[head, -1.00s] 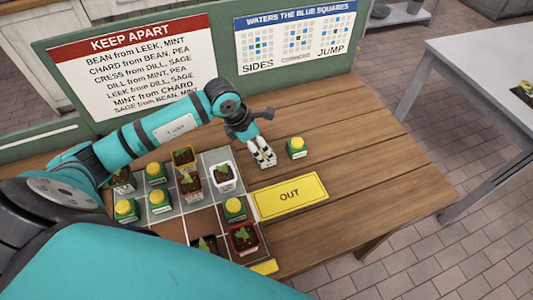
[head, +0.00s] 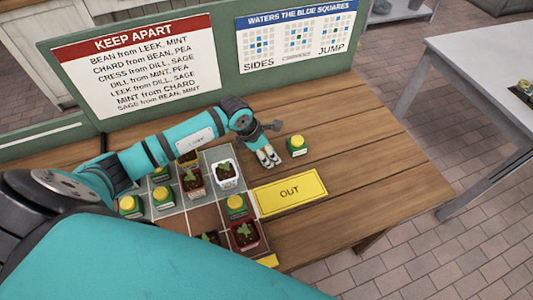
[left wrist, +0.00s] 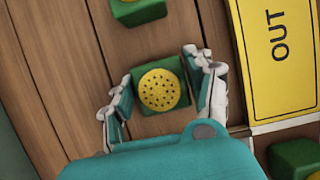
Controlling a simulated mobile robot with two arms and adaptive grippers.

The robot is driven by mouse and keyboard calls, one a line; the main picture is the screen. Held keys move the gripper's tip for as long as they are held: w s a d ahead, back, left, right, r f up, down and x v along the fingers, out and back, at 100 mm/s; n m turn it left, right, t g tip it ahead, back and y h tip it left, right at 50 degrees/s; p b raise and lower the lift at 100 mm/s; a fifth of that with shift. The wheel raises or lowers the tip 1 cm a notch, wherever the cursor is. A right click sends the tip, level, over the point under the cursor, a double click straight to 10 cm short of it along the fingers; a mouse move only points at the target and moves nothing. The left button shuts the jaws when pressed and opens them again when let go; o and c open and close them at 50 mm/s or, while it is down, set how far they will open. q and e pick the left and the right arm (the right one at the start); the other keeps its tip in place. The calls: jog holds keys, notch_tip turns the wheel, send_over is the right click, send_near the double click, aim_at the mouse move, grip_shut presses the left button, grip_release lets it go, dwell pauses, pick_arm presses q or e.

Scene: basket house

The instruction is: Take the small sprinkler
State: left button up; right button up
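A small sprinkler, a green block with a round, dotted yellow top (left wrist: 160,89), stands on the wooden table. In the left wrist view it sits between the two fingers of my left gripper (left wrist: 163,98). The fingers are apart, one on each side of it, the right one very close; I cannot tell if they touch it. In the head view my left gripper (head: 268,157) points down at the table left of a second sprinkler (head: 296,146), and hides the one between its fingers. My right gripper is not in view.
The yellow OUT mat (head: 290,195) lies right of the planting grid (head: 203,218), which holds potted seedlings and more sprinklers (head: 235,205). The second sprinkler also shows at the top of the left wrist view (left wrist: 138,9). The table's right side is clear. A green sign board (head: 228,50) stands behind.

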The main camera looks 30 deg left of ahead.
pick_arm(q)
jog(key=c, duration=0.8)
jog(key=shift+r, duration=0.1)
